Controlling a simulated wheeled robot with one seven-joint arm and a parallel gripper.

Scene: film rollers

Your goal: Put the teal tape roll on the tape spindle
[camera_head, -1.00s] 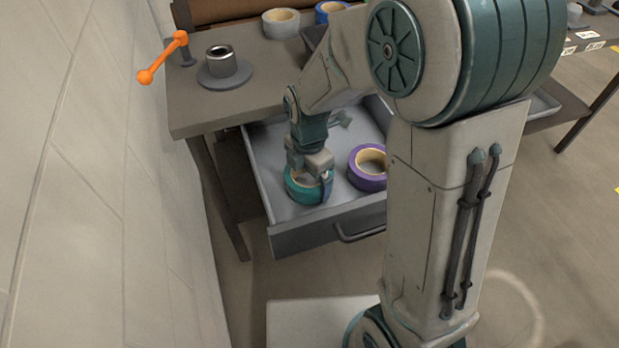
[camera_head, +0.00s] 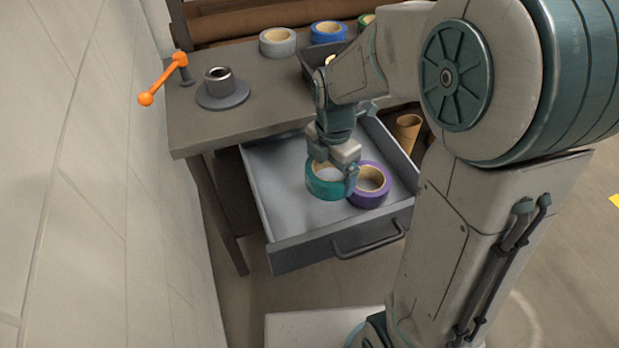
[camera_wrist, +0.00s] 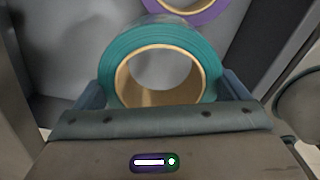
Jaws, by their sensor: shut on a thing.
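The teal tape roll (camera_head: 322,186) is in my gripper (camera_head: 338,180), over the open drawer, left of the purple roll. In the wrist view the teal roll (camera_wrist: 160,42) sits between the two fingers (camera_wrist: 165,100), which are shut on its sides. Its tan core opening faces the camera. I cannot tell whether it still touches the drawer floor. The tape spindle (camera_head: 218,80), a short grey metal post on a round flange, stands bare on the bench top to the upper left.
The purple tape roll (camera_head: 371,184) lies in the drawer (camera_head: 290,250) beside the teal roll. Grey (camera_head: 278,42) and blue (camera_head: 328,32) rolls stand at the back of the bench (camera_head: 240,118). An orange-handled lever (camera_head: 163,80) is left of the spindle. The bench around the spindle is clear.

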